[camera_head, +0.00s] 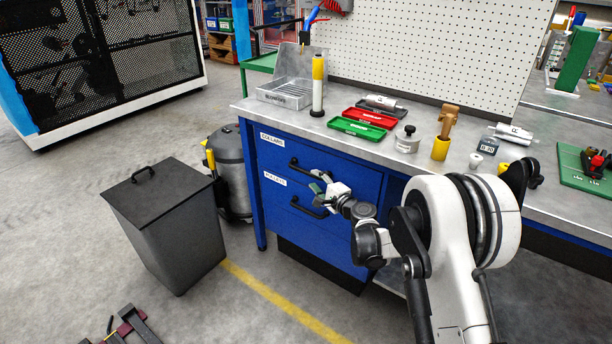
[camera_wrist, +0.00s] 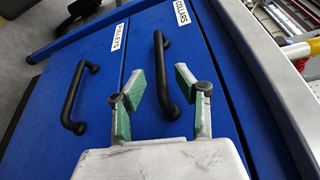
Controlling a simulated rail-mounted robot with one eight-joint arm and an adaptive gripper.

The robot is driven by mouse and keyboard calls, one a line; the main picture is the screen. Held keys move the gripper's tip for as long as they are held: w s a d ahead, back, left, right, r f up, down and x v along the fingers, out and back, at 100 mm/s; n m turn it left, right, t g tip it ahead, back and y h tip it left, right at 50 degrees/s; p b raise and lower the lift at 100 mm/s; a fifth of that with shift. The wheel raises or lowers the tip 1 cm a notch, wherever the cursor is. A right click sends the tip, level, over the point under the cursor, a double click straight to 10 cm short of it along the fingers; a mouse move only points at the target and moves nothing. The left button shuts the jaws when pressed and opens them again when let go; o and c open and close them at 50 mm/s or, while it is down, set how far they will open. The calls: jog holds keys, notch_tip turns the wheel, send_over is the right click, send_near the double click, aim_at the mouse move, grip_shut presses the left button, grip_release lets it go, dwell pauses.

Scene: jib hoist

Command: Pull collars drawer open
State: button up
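The collars drawer (camera_head: 336,177) is the upper blue drawer under the bench, with a COLLARS label (camera_head: 271,139) at its left; it looks closed. Its black bar handle (camera_head: 300,166) also shows in the wrist view (camera_wrist: 160,65). My gripper (camera_head: 321,190) is at the right end of this handle. In the wrist view my gripper (camera_wrist: 160,82) has its green-padded fingers apart, with one end of the handle in the gap between them. Neither pad clearly touches the handle. I cannot tell how deep the handle lies between the fingers.
The lower pulleys drawer (camera_head: 290,205) looks closed, and its handle (camera_wrist: 77,98) lies left of my fingers in the wrist view. A grey lidded bin (camera_head: 165,225) and a grey canister (camera_head: 230,170) stand left of the bench. Trays and tools lie on the bench top (camera_head: 390,148).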

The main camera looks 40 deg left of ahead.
aim_at(309, 175)
jog(key=b+x, duration=0.1)
jog(key=x, duration=0.5)
jog(key=shift+a, duration=0.25)
jog(key=shift+c, duration=0.5)
grip_shut()
